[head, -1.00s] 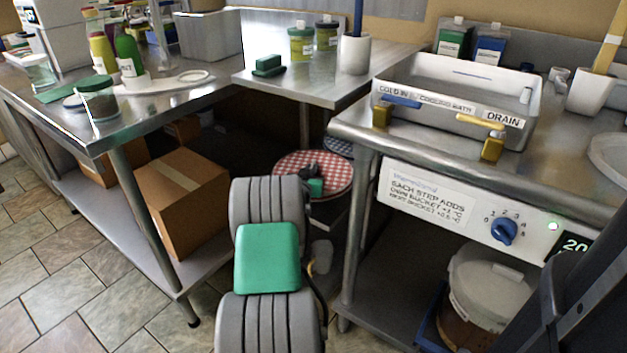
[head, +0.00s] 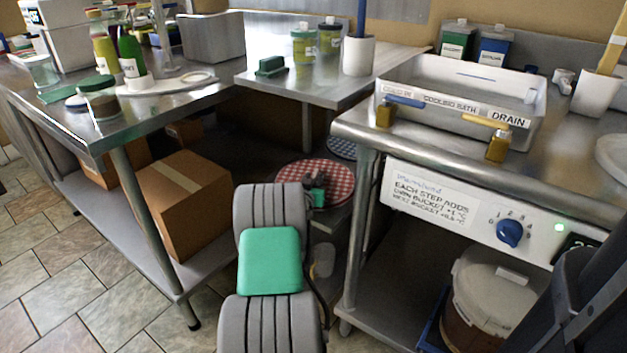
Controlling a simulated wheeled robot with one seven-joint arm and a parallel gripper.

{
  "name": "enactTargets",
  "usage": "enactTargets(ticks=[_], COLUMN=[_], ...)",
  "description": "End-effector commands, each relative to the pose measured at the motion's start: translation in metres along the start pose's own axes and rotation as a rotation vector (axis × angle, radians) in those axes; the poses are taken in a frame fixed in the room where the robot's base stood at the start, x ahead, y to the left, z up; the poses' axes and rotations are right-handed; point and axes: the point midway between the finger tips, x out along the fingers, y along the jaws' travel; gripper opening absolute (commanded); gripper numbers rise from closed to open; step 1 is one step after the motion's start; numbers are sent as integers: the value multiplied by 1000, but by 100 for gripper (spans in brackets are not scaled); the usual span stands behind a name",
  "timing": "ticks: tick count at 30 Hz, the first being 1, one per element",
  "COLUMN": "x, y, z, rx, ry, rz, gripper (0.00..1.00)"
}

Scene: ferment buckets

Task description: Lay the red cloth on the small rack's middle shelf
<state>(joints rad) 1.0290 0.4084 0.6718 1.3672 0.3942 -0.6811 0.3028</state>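A red-and-white checked cloth (head: 337,182), round in outline, lies low in the gap between the two steel counters. The end of my arm reaches over it. My gripper (head: 317,178) shows only as a small dark shape above or on the cloth. Its fingers are too small and too hidden by my arm to tell open from shut, or whether they touch the cloth. A grey shelf edge (head: 334,228) shows below the cloth, perhaps part of the small rack. Its shelf levels cannot be told apart.
A dark blue round item (head: 342,148) sits behind the cloth. The right counter (head: 350,128) and left counter (head: 215,98) hem in the gap. A cardboard box (head: 185,205) stands on the left undershelf. A lidded bucket (head: 492,295) stands under the right counter.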

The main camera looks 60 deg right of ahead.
Motion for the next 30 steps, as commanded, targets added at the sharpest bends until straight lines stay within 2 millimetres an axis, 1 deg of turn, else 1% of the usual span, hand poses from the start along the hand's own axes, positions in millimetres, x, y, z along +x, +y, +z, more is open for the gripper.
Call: enactTargets(ticks=[1, 2, 5, 12, 15, 18, 21, 23, 25, 26, 27, 28, 29, 30], x=[-1, -4, -22, -85, -104, -116, -121, -123, -132, -141, -158, -176, -200, -236], y=[0, 0, -1, -2, -1, -1, 0, -6, -29, -45, -73, -96, -120, -150], z=[-5, -4, -6, -5, -4, -3, -2, -4, -7, -7, -7, -6, -4, 1], rx=[0, 0, -1, -1, -1, 0, 0, 1, 4, 1, -7, -20, -41, -81], ry=[1, -1, 0, -1, 0, 0, 1, -10, -59, -100, -168, -232, -302, -400], rz=[0, -1, -1, -3, -3, -2, 0, -7, -31, -49, -86, -123, -168, -236], gripper=[31, 31, 31, 31, 31, 31, 31, 31, 31, 31, 31, 31, 31, 31])
